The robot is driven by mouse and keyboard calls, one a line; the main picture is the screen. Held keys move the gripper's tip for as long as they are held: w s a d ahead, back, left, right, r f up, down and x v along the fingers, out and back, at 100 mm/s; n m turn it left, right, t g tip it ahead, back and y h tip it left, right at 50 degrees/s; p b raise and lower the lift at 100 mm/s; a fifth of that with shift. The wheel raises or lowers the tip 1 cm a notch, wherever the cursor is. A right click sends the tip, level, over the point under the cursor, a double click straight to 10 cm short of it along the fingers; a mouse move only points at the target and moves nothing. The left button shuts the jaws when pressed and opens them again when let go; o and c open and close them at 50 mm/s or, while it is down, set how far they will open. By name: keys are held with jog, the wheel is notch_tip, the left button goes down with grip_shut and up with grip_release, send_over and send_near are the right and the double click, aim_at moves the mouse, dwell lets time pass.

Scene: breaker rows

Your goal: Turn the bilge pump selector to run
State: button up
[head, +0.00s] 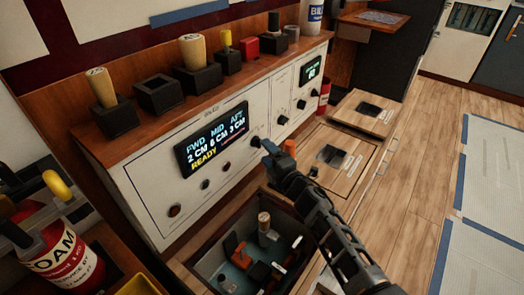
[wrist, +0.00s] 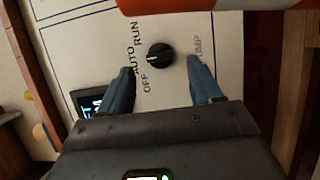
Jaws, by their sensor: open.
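The bilge pump selector is a black round knob (wrist: 159,55) on a cream panel, in the upper middle of the wrist view. The words OFF, AUTO and RUN curve along its left side, and a partly hidden label ending in "UMP" is on its right. A small light mark shows on the knob; its exact direction is hard to tell. My gripper (wrist: 161,76) is open, with one finger on each side of the knob and visible gaps between. In the head view my gripper (head: 268,150) is close to the panel face, beside a dark knob (head: 255,143).
A lit display (head: 212,138) reading READY is left of my gripper. More knobs (head: 283,120) sit on the panel to the right. An orange object (head: 290,147) is close beside my gripper. An open floor hatch (head: 220,270) with parts inside lies below. Wooden floor is free at right.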

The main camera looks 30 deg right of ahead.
aim_at(260, 145)
jog(key=shift+w+b, duration=0.6)
jog(key=shift+w, duration=1.35)
jog(key=shift+c, duration=0.4)
jog(key=c, duration=1)
jog(key=shift+o, duration=0.2)
jog(key=shift+p, duration=0.3)
